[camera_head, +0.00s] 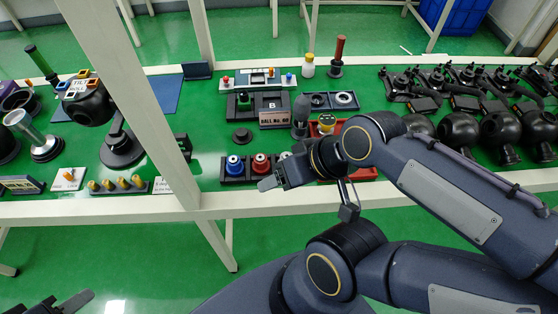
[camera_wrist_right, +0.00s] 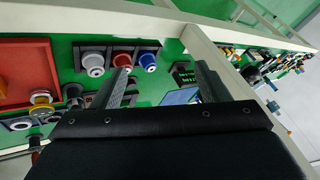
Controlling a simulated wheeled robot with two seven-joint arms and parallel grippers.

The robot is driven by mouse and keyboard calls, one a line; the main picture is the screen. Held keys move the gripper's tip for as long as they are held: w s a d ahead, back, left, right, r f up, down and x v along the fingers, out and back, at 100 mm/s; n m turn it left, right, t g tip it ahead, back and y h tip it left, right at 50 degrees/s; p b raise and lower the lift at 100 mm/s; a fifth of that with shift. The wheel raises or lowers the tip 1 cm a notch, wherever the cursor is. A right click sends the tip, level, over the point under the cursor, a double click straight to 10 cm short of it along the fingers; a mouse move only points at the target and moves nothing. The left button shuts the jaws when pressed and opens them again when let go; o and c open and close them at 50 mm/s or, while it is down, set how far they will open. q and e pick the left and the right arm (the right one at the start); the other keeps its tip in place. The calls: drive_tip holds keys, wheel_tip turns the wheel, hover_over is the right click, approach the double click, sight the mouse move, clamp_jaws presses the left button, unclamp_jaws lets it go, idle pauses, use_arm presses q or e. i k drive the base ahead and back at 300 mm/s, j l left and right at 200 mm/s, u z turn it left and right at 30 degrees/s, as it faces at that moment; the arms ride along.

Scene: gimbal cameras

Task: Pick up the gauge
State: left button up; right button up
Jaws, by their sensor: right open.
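No part is clearly marked as the gauge, so I cannot tell which one it is. A yellow-topped round part (camera_head: 327,121) stands at the red tray (camera_head: 320,132); it also shows in the right wrist view (camera_wrist_right: 42,99). My right gripper (camera_head: 268,183) is open and empty above the table's front, beside the rack with blue and red knobs (camera_head: 261,164). Its fingers (camera_wrist_right: 163,85) are apart in the wrist view.
A white table post (camera_head: 140,90) crosses the left of the head view. Black gimbals and round housings (camera_head: 460,131) crowd the right. A small black disc (camera_head: 242,136) lies on the green mat with some free room around it.

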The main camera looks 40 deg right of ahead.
sight(327, 121)
drive_tip(key=k+l+z, duration=0.1)
drive_tip(key=z, duration=1.45)
drive_tip(key=i+l, duration=0.05)
